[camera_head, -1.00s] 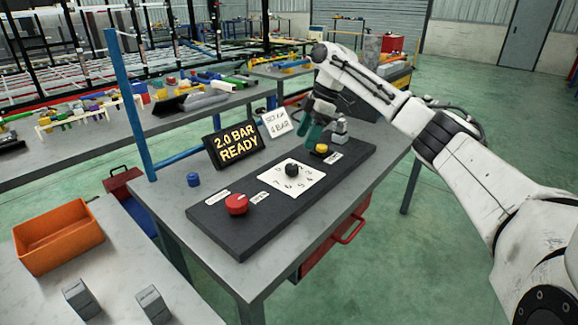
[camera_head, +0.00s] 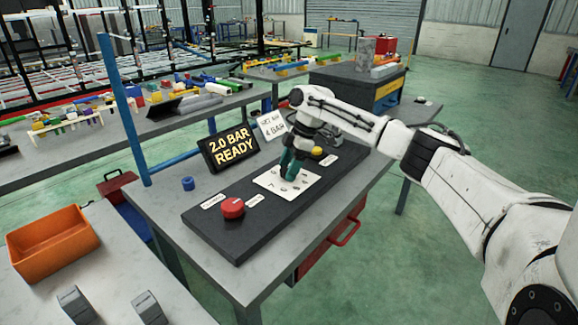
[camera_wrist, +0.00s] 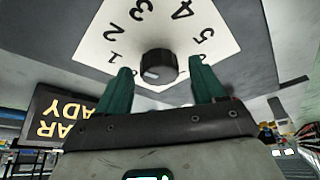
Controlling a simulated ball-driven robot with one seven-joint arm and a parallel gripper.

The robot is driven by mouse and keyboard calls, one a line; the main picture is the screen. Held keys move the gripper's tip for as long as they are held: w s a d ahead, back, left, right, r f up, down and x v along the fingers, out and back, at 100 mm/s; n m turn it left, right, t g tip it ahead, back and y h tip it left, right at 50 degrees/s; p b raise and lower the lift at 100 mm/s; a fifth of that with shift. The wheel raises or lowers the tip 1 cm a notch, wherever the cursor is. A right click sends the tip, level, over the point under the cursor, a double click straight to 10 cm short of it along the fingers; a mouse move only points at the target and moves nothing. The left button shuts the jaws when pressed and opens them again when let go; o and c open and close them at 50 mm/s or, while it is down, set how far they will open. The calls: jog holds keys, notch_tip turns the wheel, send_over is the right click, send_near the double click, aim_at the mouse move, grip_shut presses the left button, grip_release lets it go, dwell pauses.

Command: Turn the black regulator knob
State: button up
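The black regulator knob (camera_wrist: 158,66) stands on a white numbered dial plate (camera_wrist: 165,22) in the wrist view. A light mark shows on its face; I cannot tell which number it points to. My gripper (camera_wrist: 161,66) is open, with one green finger on each side of the knob in that view and a gap to each finger. In the head view my gripper (camera_head: 290,165) points down over the dial plate (camera_head: 277,190) and hides the knob. The display (camera_head: 231,148) reads 2.0 BAR READY.
On the same dark panel (camera_head: 225,240) are a red button (camera_head: 232,208) at the left and a yellow button (camera_head: 317,151) behind my gripper. A white sign (camera_head: 271,125) stands beside the display. A blue cap (camera_head: 188,184) lies on the grey table (camera_head: 160,205).

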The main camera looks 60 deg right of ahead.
jog(key=c, duration=1)
jog(key=shift+a+r+p, duration=0.1)
jog(key=shift+p, duration=0.55)
jog(key=shift+r+m+p, duration=0.1)
jog(key=shift+m+p, duration=0.5)
jog(key=shift+p, duration=0.3)
jog(key=m+p, duration=0.1)
jog(key=p, duration=0.2)
jog(key=shift+a+m+t+h, duration=0.15)
jog(key=shift+m+t+h, duration=0.15)
jog(key=shift+h, duration=0.1)
jog(key=m+h+p, duration=0.1)
jog(key=m+p, duration=0.3)
jog(key=p, duration=0.1)
jog(key=shift+h, duration=0.3)
jog(key=m+h+p, duration=0.1)
jog(key=m+p, duration=0.2)
jog(key=m, duration=0.1)
jog(key=shift+a+h, duration=0.15)
jog(key=shift+h, duration=0.25)
jog(key=m+p, duration=0.1)
jog(key=m, duration=0.1)
jog(key=m+h+p, duration=0.1)
jog(key=m, duration=0.1)
jog(key=shift+m+h, duration=0.3)
jog(key=shift+m, duration=0.3)
